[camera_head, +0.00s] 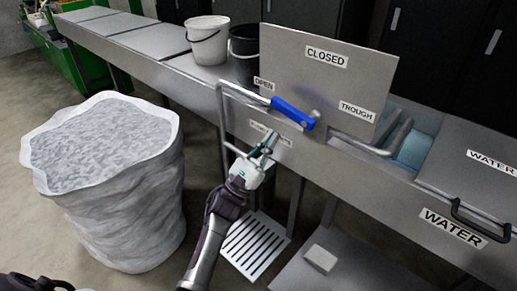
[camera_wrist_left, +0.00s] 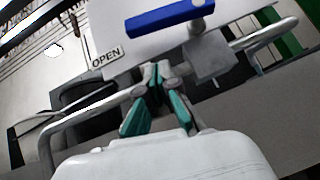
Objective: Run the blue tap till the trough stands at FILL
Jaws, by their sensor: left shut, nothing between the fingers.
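The blue tap handle (camera_head: 293,113) sits on a pipe in front of an upright panel (camera_head: 320,85) labelled CLOSED, OPEN and TROUGH. The handle points up and left, toward the OPEN label (camera_head: 264,84). In the left wrist view the blue handle (camera_wrist_left: 168,19) lies above the fingers, apart from them. My left gripper (camera_head: 268,141) is shut and empty, just below and left of the handle; its teal fingers (camera_wrist_left: 157,90) are together. The trough (camera_head: 413,150) shows partly behind the panel, with bluish water or lining inside. No FILL mark can be read. My right gripper is not in view.
A large white sack (camera_head: 107,180) of grey material stands at left. A white bucket (camera_head: 207,40) and a black bucket (camera_head: 244,52) stand on the counter. A bent pipe (camera_head: 222,115) runs left of the gripper. A lid with a black handle (camera_head: 480,220) is at right.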

